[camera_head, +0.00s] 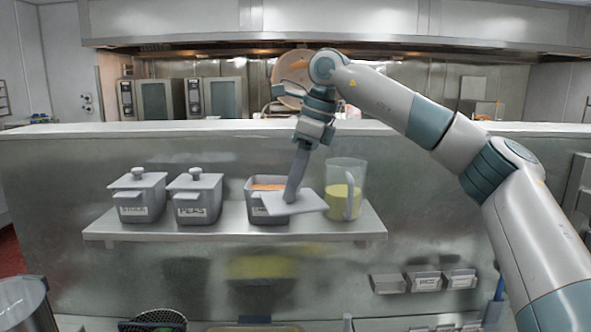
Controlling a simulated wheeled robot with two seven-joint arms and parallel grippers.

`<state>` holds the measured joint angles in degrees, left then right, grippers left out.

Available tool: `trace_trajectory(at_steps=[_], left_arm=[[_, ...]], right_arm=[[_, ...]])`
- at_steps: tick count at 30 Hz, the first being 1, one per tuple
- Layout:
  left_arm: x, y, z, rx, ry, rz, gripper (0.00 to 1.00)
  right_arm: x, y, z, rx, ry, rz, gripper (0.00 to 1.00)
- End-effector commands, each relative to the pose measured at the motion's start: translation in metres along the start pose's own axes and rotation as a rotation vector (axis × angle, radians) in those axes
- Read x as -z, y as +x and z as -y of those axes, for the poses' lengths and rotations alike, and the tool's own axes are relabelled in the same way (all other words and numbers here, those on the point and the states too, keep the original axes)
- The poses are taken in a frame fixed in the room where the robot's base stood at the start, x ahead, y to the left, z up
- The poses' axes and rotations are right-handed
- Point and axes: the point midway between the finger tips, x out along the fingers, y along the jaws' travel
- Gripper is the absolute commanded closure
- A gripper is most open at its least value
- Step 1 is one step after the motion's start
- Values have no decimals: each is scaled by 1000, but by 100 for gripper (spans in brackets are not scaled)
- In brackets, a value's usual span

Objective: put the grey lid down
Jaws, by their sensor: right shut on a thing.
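My right gripper (292,192) reaches down from above and is shut on the grey lid (308,203). The lid is a flat light grey plate, slightly tilted in the picture, with its knob hidden between the fingers. It overlaps the front right of an open grey container (262,208) with orange pieces inside; I cannot tell whether it touches the container or the shelf. The container's label is partly hidden. My left gripper is not in view.
The metal shelf (150,233) also holds a lidded grey container (139,197), another labelled PEAS (194,198), and a clear jug (346,188) with yellow liquid just right of the lid. Small labelled bins (424,281) sit below right. The shelf's right end is bare.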

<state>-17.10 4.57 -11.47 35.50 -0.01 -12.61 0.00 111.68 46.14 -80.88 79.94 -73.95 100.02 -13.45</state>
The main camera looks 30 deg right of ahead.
Motion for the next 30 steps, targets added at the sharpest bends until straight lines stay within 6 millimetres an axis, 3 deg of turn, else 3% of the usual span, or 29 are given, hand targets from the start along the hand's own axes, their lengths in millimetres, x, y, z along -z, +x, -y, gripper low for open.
trace_trajectory(at_steps=[8,22,30], left_arm=[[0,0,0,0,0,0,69],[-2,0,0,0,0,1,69],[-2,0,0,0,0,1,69]], right_arm=[[16,46,-33,-114,-353,-1,96],[59,174,-129,-438,-1389,2,96],[75,218,-162,-550,-1770,2,96]])
